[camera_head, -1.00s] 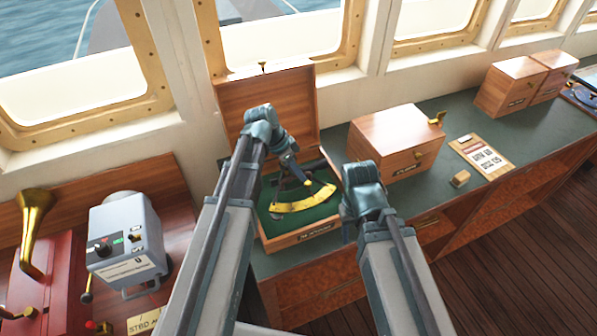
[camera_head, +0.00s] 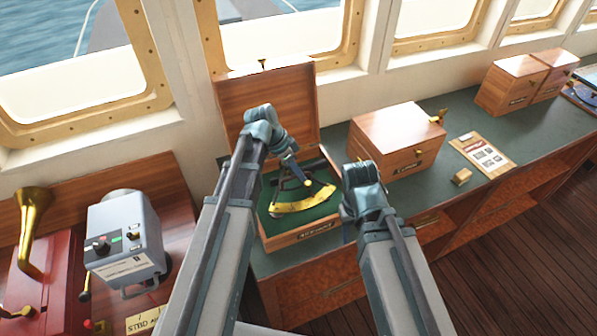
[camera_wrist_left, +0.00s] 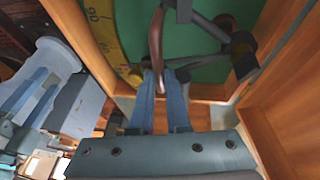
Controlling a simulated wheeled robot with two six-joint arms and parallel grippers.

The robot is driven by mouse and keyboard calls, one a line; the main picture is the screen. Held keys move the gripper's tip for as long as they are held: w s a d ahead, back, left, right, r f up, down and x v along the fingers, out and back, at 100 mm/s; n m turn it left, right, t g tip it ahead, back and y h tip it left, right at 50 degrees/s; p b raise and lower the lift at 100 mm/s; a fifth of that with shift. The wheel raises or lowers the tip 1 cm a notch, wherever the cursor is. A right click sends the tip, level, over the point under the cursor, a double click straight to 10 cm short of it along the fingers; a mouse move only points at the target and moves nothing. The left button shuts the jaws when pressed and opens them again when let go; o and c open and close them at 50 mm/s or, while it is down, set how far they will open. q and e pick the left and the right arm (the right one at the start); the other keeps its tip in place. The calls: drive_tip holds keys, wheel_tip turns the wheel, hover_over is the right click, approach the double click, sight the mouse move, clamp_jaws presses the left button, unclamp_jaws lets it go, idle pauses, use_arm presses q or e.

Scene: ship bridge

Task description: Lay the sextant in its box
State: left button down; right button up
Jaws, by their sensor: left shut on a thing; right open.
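The sextant (camera_head: 304,201), dark-framed with a yellow scale arc, is at the green-lined inside of its open wooden box (camera_head: 301,237). The arc faces the box's front; I cannot tell whether the frame rests fully on the lining. My left gripper (camera_head: 303,182) reaches down into the box. In the left wrist view its blue fingers (camera_wrist_left: 161,88) are shut on the sextant's reddish-brown handle (camera_wrist_left: 155,42), with the arc (camera_wrist_left: 104,30) beside them. My right gripper (camera_head: 348,232) is open near the box's front right corner, mostly hidden by its own arm.
The box lid (camera_head: 267,105) stands open against the window wall. A closed wooden box (camera_head: 397,140) stands to the right, with a clipboard (camera_head: 482,155) and a small wooden block (camera_head: 461,177) farther along. A grey device (camera_head: 125,240) stands at left.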

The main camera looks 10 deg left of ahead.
use_arm(q)
drive_tip(key=shift+f+b, duration=0.55)
drive_tip(key=shift+f, duration=0.05)
idle(0.6)
drive_tip(key=c, duration=0.8)
unclamp_jaws()
drive_tip(key=p+v, duration=1.2)
drive_tip(key=v, duration=0.1)
drive_tip(key=shift+a+r+p, duration=0.2)
drive_tip(key=shift+r+p, duration=0.1)
drive_tip(key=shift+r, duration=0.05)
drive_tip(key=shift+s, duration=0.15)
